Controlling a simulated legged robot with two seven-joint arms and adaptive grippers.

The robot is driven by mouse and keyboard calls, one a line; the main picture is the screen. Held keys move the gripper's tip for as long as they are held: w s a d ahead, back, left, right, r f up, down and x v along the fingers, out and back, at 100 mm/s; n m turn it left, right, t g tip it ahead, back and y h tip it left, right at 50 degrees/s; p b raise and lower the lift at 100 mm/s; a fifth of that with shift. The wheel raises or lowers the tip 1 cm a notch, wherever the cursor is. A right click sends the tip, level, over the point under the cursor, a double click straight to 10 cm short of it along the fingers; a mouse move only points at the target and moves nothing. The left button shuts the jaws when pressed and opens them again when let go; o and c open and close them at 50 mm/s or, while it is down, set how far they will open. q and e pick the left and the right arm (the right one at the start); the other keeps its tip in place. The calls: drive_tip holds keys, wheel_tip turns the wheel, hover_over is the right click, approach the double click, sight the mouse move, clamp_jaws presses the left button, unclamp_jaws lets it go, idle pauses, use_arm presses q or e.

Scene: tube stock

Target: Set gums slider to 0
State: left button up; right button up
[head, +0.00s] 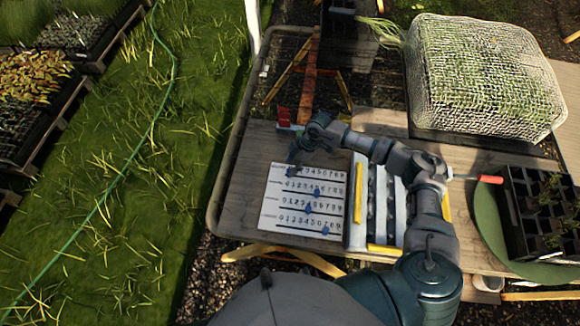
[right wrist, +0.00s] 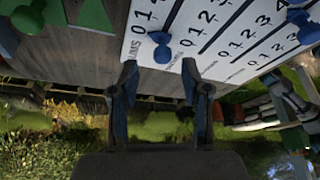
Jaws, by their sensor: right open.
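A white board (head: 275,215) with several rows of digits lies on the wooden table, with a blue knob on each row's slot. The top row's knob (head: 291,171) is at the low-number end; in the right wrist view this knob (right wrist: 160,45) sits about level with the 0. My right gripper (head: 297,157) is over that end of the board. In the right wrist view its open, empty fingers (right wrist: 160,72) straddle the line to the knob, which shows just beyond the tips.
A white rack with yellow edges (head: 357,215) stands right of the board, under my right arm. A red and green object (head: 284,118) lies behind the board. A mesh-covered tray (head: 480,75), a black seedling tray (head: 520,205) and a red-handled tool (head: 490,180) are farther right.

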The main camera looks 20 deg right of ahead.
drive_tip(key=v, duration=0.9)
drive_tip(key=shift+d, duration=0.2)
drive_tip(key=shift+w, duration=0.15)
